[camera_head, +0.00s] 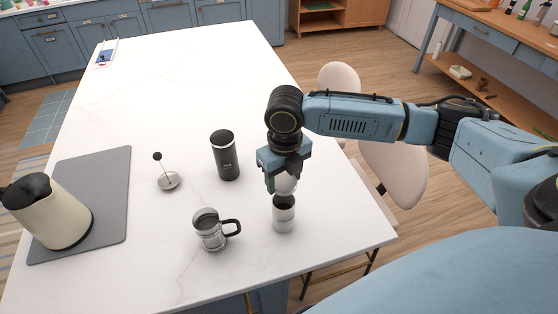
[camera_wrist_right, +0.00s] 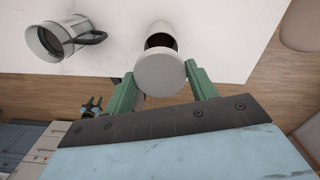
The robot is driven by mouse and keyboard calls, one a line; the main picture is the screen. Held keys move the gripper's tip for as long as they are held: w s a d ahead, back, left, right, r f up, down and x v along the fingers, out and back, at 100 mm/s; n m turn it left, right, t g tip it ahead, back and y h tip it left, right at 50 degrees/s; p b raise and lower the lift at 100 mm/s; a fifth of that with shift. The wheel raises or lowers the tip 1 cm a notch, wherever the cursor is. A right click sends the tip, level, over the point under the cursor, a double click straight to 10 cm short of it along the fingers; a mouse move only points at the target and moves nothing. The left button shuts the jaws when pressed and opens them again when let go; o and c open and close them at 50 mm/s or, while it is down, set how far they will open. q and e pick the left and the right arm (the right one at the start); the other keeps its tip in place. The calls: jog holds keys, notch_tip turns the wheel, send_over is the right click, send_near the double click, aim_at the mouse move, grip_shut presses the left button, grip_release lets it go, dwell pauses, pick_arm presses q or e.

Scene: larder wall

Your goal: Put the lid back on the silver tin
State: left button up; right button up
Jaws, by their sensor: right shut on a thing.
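The silver tin (camera_head: 284,218) stands upright near the right edge of the white table, its dark open top showing. It also shows in the wrist view, partly covered by the lid (camera_wrist_right: 160,74). My right gripper (camera_head: 284,187) points down above the tin and is shut on the pale round lid, which also shows in the head view (camera_head: 286,184). The lid is over the tin's mouth and looks slightly off to one side in the wrist view, with part of the dark opening visible. I cannot tell the exact gap. My left gripper is out of view.
A glass press jug (camera_head: 209,232) with a black handle stands close left of the tin. A black canister (camera_head: 225,156) is behind it, and a plunger (camera_head: 168,181) lies further left. A cream kettle (camera_head: 55,215) stands on a grey mat (camera_head: 112,185). The table's back is mostly clear.

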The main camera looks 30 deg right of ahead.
aim_at(284, 193)
jog(key=shift+w+d+r+n, duration=0.1)
jog(key=shift+n, duration=0.5)
jog(key=shift+r+p, duration=0.1)
jog(key=shift+p, duration=0.45)
jog(key=shift+f+b, duration=0.4)
jog(key=shift+f, duration=0.4)
jog(key=shift+f+b, duration=0.6)
jog(key=shift+f, duration=1.5)
jog(key=shift+p, duration=0.35)
jog(key=shift+f+p, duration=0.5)
jog(key=shift+f, duration=0.1)
